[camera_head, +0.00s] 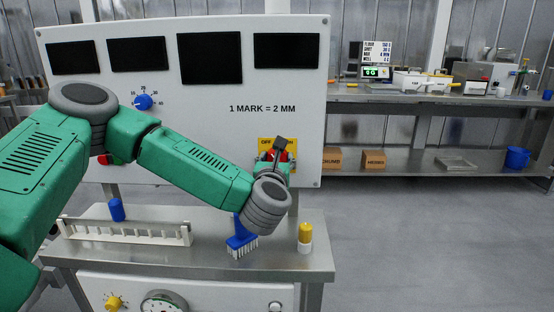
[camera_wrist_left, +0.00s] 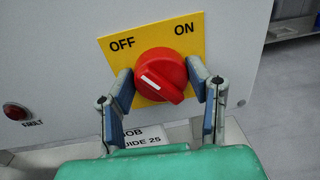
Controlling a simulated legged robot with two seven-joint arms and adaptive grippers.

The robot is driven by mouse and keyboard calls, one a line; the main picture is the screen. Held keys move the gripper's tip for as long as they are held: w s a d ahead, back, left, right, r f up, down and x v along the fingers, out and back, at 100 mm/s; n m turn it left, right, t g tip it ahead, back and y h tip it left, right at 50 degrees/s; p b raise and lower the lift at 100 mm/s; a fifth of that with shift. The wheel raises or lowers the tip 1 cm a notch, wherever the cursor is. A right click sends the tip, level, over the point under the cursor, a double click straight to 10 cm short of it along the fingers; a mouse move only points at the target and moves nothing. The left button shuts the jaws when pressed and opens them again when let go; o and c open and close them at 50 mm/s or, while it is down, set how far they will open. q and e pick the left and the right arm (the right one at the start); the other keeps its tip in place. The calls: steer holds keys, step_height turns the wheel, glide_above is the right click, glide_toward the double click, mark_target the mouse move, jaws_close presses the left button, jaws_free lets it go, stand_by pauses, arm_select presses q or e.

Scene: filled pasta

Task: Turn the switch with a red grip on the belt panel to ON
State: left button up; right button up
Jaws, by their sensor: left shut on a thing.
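The switch has a round red grip (camera_wrist_left: 160,76) on a yellow plate (camera_wrist_left: 112,44) marked OFF at left and ON at right. The white mark on the grip lies on its left side, toward the OFF side. My left gripper (camera_wrist_left: 161,86) has one finger on each side of the red grip and is shut on it. In the head view my left gripper (camera_head: 278,160) is at the yellow plate (camera_head: 264,142) on the lower right of the white belt panel (camera_head: 190,120), and it hides most of the switch. My right gripper is not in view.
A red lamp (camera_wrist_left: 17,111) is left of the switch in the wrist view. The panel has a blue knob (camera_head: 143,102) and dark screens. Below stand a slotted rack (camera_head: 125,231), a blue brush (camera_head: 241,242) and a yellow-capped bottle (camera_head: 305,236) on a metal table (camera_head: 200,262).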

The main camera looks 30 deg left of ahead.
arm_select(q)
steer(key=m+p, duration=0.1)
steer(key=m, duration=0.2)
steer(key=shift+m, duration=0.4)
steer(key=m+p, duration=0.1)
steer(key=m, duration=0.3)
steer(key=shift+d+g, duration=0.15)
steer(key=shift+g, duration=0.15)
steer(key=m+p, duration=0.2)
steer(key=m, duration=0.2)
steer(key=shift+d, duration=0.1)
steer(key=shift+f+m+p, duration=0.25)
steer(key=shift+m+p, duration=0.5)
steer(key=shift+m, duration=0.85)
steer(key=shift+f, duration=0.1)
steer(key=o, duration=1.2)
steer(key=shift+c, duration=0.2)
steer(key=shift+w+d, duration=0.1)
steer(key=shift+w, duration=0.05)
